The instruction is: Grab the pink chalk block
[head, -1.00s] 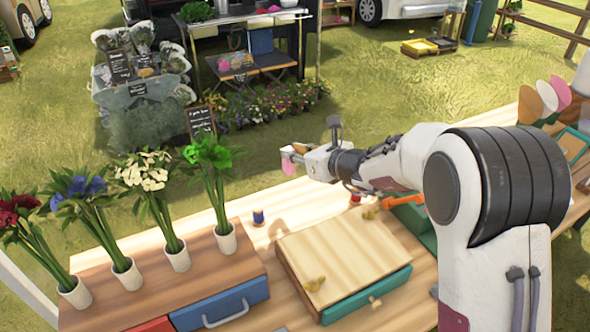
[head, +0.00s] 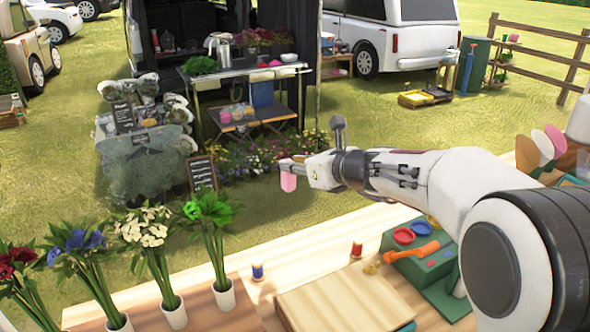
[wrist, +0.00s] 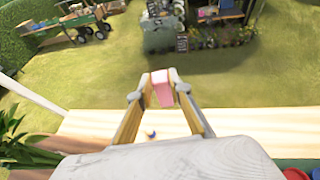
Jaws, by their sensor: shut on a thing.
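The pink chalk block (head: 288,181) is held at the tip of my gripper (head: 291,166), raised well above the table. In the wrist view, the pink block (wrist: 163,93) sits between the two fingertips of my gripper (wrist: 161,82). The fingers are shut on it, one on each side. The block hangs slightly below the fingertips in the head view. It touches nothing else that I can see.
White vases with flowers, such as the green one (head: 223,297), stand on the left of the table. A wooden box (head: 345,300), a blue spool (head: 257,272), a red spool (head: 356,250) and a green case (head: 425,262) with an orange tool lie below my arm.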

